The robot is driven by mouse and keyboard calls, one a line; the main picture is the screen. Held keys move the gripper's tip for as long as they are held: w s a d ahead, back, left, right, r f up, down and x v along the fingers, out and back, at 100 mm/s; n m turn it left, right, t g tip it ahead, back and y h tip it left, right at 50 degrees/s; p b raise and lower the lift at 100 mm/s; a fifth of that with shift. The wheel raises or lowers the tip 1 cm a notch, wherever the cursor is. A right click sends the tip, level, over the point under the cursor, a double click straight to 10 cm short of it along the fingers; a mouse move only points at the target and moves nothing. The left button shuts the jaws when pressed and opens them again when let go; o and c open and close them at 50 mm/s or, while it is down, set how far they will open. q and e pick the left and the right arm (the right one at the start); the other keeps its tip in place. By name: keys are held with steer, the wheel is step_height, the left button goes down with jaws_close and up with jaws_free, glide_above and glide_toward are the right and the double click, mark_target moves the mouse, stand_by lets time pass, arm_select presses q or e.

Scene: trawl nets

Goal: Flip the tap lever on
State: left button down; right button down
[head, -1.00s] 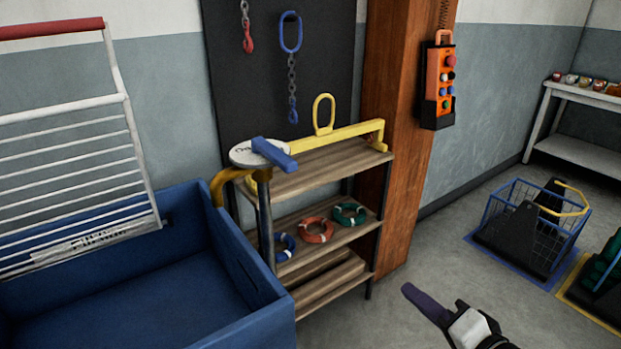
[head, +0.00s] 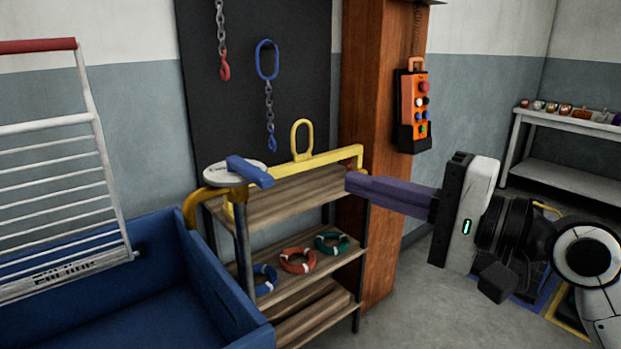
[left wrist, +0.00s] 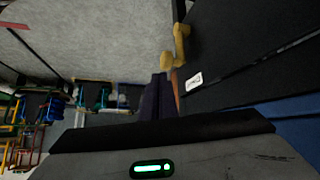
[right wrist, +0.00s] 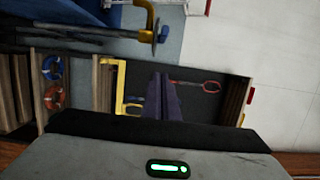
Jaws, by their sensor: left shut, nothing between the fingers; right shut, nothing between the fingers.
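The tap has a blue lever (head: 249,170) on a round white plate (head: 222,175), above a yellow bent pipe (head: 192,205) and a grey post (head: 246,255). It stands beside the blue bin. The lever points to the lower right in the head view. In the right wrist view the blue lever (right wrist: 163,34) and yellow pipe (right wrist: 151,12) show at the top. My right gripper (head: 350,182) is shut and empty, right of the lever and apart from it. My left gripper (left wrist: 156,85) is shut and empty in the left wrist view, out of the head view.
A wooden shelf (head: 290,200) with a yellow lifting beam (head: 335,155) and coloured rings stands behind the tap. The blue bin (head: 165,260) with a white rack (head: 60,190) is at left. An orange control box (head: 414,105) hangs on the brown post (head: 365,80).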

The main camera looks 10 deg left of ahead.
mark_target(248, 172)
steer(key=a, duration=1.1)
steer(key=shift+w+a, duration=0.2)
steer(key=shift+w, duration=0.15)
